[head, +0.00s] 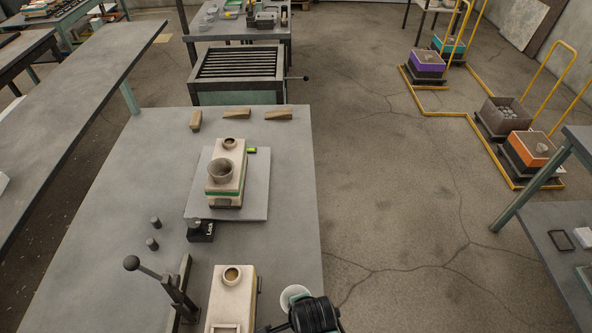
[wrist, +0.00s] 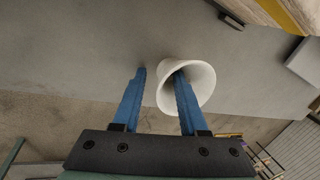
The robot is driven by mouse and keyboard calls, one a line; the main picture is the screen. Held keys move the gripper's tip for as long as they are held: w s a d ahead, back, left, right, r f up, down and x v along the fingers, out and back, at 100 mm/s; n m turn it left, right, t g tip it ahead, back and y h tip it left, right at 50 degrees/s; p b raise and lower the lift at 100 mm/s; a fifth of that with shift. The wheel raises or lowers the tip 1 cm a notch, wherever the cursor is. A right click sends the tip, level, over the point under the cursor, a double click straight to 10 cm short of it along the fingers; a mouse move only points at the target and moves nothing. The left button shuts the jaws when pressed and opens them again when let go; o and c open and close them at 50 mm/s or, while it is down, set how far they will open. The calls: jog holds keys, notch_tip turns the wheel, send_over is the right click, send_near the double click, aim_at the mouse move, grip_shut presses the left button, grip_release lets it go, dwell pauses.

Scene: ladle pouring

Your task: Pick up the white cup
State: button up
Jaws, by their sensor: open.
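The white cup (head: 290,295) is at the right edge of the near grey table, partly covered by my dark wrist in the head view. In the wrist view the white cup (wrist: 200,82) shows its round open mouth. My gripper (wrist: 160,74) is open with two blue fingers. The right finger overlaps the cup's mouth and appears to reach inside it. The left finger is outside, left of the cup, so the near wall lies between them. I cannot tell whether either finger touches the cup. The fingers are hidden in the head view.
On the table (head: 130,215), a cream block with a round opening (head: 232,290) stands just left of the cup. A lever device (head: 172,285) stands farther left. Open floor lies to the right.

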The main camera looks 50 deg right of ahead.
jog(key=shift+c, duration=0.3)
grip_shut()
dwell(0.3)
notch_tip(320, 180, up, 9)
jog(key=shift+w+r, duration=0.1)
jog(key=shift+r, duration=0.4)
